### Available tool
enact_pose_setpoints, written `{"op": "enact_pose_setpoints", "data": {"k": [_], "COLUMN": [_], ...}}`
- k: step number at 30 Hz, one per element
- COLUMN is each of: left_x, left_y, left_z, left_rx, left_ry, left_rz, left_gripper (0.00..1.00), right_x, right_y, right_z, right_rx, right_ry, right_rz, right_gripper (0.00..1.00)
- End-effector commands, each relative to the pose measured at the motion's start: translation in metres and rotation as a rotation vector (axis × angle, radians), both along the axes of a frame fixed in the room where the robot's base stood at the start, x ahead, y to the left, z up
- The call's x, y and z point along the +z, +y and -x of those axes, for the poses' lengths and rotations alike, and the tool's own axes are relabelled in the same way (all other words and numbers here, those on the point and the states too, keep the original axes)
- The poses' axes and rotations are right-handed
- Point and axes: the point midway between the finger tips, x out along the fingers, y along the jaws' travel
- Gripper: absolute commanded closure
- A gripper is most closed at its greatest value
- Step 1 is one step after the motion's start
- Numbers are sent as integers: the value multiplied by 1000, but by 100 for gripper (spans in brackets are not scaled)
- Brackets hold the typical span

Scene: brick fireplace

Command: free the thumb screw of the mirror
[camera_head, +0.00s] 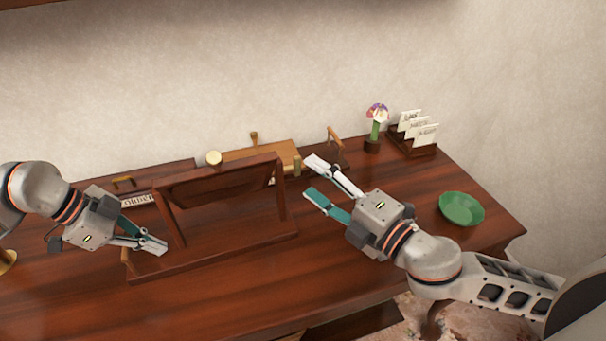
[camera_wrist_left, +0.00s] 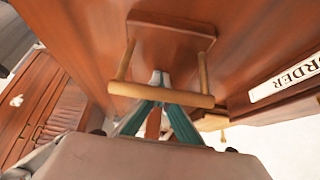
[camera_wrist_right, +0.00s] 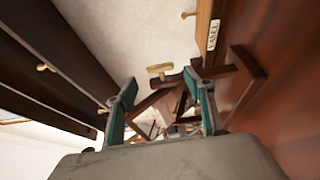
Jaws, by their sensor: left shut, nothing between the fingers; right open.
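The mirror (camera_head: 220,187), a dark panel in a wooden stand with two posts and a long base, stands on the desk. A small brass piece (camera_head: 297,166) by its right post looks like the thumb screw; a brass T-shaped knob (camera_wrist_right: 160,69) shows in the right wrist view, possibly the same piece. My right gripper (camera_head: 311,178) is open and empty, right of the mirror. My left gripper (camera_head: 158,248) is shut and empty by the base's left end. In the left wrist view a pale wooden handle bar (camera_wrist_left: 160,95) crosses in front of its fingers; contact is unclear.
A label (camera_head: 138,200) and a wooden box (camera_head: 262,158) are behind the mirror. A flower in a pot (camera_head: 372,146), a card holder (camera_head: 412,145) and a green bowl (camera_head: 461,209) stand to the right. The desk front (camera_head: 230,290) is clear.

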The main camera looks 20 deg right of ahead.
Motion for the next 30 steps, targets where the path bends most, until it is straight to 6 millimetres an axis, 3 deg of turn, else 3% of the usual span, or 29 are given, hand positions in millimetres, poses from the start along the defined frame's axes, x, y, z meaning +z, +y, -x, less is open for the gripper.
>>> {"op": "enact_pose_setpoints", "data": {"k": [1, 12, 30], "left_x": [-9, -9, -8], "left_y": [2, 2, 2], "left_z": [3, 3, 3], "left_rx": [1, 2, 2], "left_ry": [12, 13, 13], "left_rz": [-9, -9, -9], "left_gripper": [100, 100, 100], "right_x": [-3, -2, 0], "right_y": [-3, -16, -17], "right_z": [7, 35, 37], "right_rx": [1, 0, 0], "right_ry": [6, 2, -1], "right_rz": [1, 0, 0], "right_gripper": [47, 47, 47]}}
